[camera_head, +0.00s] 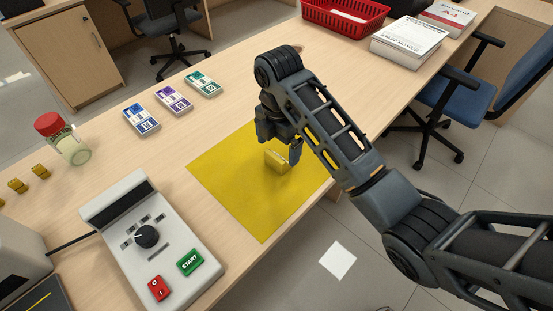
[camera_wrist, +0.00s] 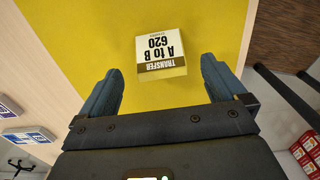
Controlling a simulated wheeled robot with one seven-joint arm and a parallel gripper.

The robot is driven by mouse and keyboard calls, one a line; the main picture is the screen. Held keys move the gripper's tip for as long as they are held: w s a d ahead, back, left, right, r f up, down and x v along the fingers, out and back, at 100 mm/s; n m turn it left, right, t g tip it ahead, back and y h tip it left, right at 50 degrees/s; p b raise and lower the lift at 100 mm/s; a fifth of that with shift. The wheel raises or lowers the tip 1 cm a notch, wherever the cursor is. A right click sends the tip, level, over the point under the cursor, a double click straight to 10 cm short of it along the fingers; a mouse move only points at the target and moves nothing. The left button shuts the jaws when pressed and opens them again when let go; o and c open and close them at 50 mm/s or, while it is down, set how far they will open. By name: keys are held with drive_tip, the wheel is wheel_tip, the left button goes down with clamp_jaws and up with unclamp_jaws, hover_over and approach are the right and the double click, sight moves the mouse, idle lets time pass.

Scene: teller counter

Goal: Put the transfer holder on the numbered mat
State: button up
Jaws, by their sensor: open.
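The transfer holder (camera_head: 276,161) is a small yellow block with a white label. In the wrist view, the transfer holder (camera_wrist: 161,52) shows "TRANSFER A to B 620" upside down. It appears to rest on the yellow mat (camera_head: 238,200), which lies flat on the counter; no number shows on the visible part of the mat. My gripper (camera_head: 280,146) is open above the mat, close over the holder. In the wrist view, the holder lies between and just beyond the spread fingers, with neither finger seen touching it. My arm hides the mat's right side in the head view.
A control box (camera_head: 150,240) with a green START button stands left of the mat. Three labelled bundles (camera_head: 173,100) lie behind it. A red-lidded jar (camera_head: 63,139) and small yellow blocks (camera_head: 28,179) stand at left.

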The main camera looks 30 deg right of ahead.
sight(277, 155)
wheel_tip(277, 155, down, 4)
drive_tip(key=shift+a+f, duration=0.15)
drive_tip(key=shift+s, duration=0.1)
drive_tip(key=c, duration=1.2)
